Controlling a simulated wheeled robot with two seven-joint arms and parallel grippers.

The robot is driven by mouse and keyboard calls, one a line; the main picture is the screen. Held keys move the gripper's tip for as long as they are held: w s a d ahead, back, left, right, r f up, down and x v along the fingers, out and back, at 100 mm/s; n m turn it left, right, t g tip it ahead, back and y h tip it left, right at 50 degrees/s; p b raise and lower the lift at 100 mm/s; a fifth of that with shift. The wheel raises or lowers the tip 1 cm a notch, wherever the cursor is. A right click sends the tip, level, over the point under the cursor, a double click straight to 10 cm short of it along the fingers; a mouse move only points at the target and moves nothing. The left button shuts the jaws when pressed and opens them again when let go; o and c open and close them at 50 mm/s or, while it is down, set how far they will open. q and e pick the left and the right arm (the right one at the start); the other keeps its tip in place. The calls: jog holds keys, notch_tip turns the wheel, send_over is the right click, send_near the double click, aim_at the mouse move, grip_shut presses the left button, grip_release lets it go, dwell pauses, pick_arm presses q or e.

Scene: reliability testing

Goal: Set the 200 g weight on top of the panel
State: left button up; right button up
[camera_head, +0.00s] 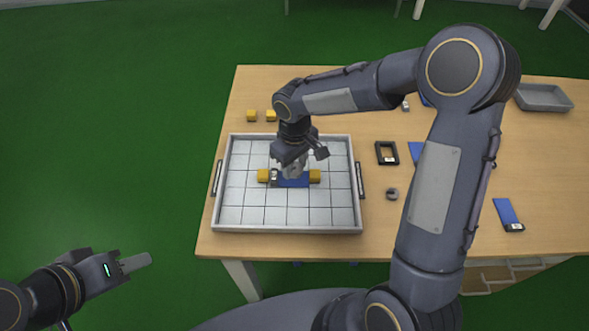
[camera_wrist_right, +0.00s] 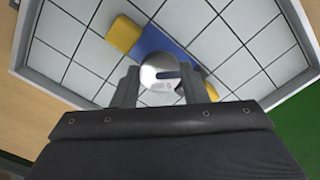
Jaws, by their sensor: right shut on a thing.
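The blue panel (camera_head: 296,183) lies in the white gridded tray, with a yellow block (camera_head: 314,176) at its right end and another yellow block (camera_head: 263,175) at its left. In the right wrist view the panel (camera_wrist_right: 156,40) runs diagonally behind the weight. My right gripper (camera_wrist_right: 160,84) is shut on the round silver weight (camera_wrist_right: 158,72), held over the panel; I cannot tell whether it touches the panel. In the head view the right gripper (camera_head: 292,172) hides part of the panel. My left gripper (camera_head: 137,262) is off the table at the lower left; its opening is unclear.
The tray (camera_head: 290,229) has raised walls and side handles. Two yellow blocks (camera_head: 261,115) sit behind it. A black frame (camera_head: 387,153), a small grey round piece (camera_head: 392,193), a blue panel (camera_head: 508,213) and a grey bin (camera_head: 543,97) are to the right. My right arm covers the middle.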

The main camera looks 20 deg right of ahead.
aim_at(294, 170)
notch_tip(294, 170, down, 2)
jog(key=shift+f, duration=0.25)
jog(key=shift+f, duration=0.2)
jog(key=o, duration=1.1)
jog(key=shift+r, duration=0.15)
